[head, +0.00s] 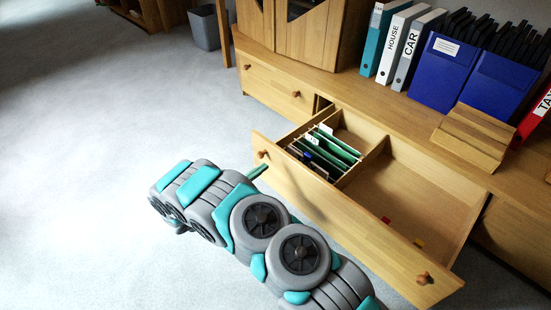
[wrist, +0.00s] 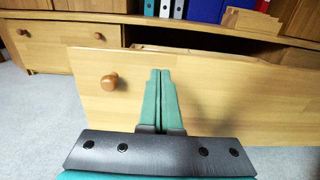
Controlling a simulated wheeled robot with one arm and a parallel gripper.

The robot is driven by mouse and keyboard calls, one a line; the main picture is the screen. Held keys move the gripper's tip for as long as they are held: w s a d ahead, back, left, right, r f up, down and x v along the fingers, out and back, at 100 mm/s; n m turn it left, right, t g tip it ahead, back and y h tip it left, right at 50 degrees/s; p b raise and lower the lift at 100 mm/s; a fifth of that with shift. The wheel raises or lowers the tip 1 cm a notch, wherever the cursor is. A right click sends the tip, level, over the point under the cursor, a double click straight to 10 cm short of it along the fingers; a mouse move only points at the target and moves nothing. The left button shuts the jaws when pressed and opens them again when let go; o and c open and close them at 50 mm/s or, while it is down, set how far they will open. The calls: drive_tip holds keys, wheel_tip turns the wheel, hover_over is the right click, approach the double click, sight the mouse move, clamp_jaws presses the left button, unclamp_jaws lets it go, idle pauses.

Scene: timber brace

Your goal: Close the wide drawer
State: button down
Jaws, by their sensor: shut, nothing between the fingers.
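The wide drawer (head: 330,208) is pulled well out of the low wooden cabinet in the head view. Its front has a round knob (head: 263,154) near the left end and another knob (head: 423,279) near the right end. In the wrist view the drawer front (wrist: 220,100) fills the middle, with the left knob (wrist: 109,82) left of my fingers. My gripper (wrist: 160,72) is shut and empty, its teal fingers pointing at the drawer front. In the head view my gripper (head: 258,171) is beside the left knob. I cannot tell whether the fingertips touch the wood.
The drawer holds green hanging files (head: 328,152) and a mostly bare right compartment. A shut drawer (head: 275,88) is to its left. Binders (head: 400,45), blue file boxes (head: 445,72) and a wooden block (head: 473,135) stand on the cabinet top. The carpet (head: 80,180) at left is clear.

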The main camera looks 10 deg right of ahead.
sight(282, 154)
drive_tip(key=x, duration=0.7)
drive_tip(key=shift+w+d, duration=0.15)
drive_tip(key=shift+w+d, duration=0.1)
drive_tip(key=shift+d, duration=0.05)
